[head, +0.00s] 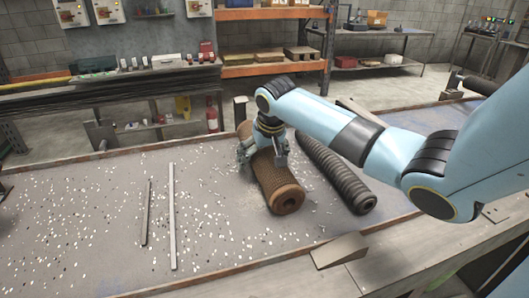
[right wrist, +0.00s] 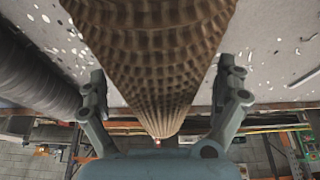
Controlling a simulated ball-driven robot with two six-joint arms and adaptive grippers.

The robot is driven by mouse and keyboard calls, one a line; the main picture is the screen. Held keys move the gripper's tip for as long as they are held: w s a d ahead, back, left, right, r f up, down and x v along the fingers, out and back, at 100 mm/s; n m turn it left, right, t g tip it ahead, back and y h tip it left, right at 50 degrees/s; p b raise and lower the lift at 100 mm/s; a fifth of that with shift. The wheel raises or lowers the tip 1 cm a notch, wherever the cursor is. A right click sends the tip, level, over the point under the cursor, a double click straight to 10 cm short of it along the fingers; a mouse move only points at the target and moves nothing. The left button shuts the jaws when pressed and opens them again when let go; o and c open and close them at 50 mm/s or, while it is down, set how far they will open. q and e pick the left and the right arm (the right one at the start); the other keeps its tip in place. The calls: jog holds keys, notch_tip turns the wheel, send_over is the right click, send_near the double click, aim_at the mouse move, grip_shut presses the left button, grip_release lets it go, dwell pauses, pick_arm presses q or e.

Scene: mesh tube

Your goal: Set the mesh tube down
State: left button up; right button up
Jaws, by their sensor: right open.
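The mesh tube (head: 278,188) is a brown, rust-coloured cylinder with a textured surface and a round hole in its near end. It lies lengthwise on the workbench (head: 100,235) in the head view and appears to rest on its top. My right gripper (head: 263,158) is over the tube's far half with its fingers open on either side. In the right wrist view the mesh tube (right wrist: 150,50) runs between the spread fingers of the right gripper (right wrist: 163,100), with a visible gap on each side. My left gripper is not in view.
A dark ribbed roll (head: 338,175) lies close to the right of the tube. Two thin metal bars (head: 172,215) lie to the left among scattered white chips. A metal wedge (head: 338,250) sits at the bench's front edge. The bench between the bars and the tube is otherwise free.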

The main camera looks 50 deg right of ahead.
jog(key=v, duration=1.1)
jog(key=shift+s+r, duration=0.1)
jog(key=shift+r, duration=0.15)
jog(key=shift+s+r, duration=0.15)
jog(key=shift+r, duration=0.15)
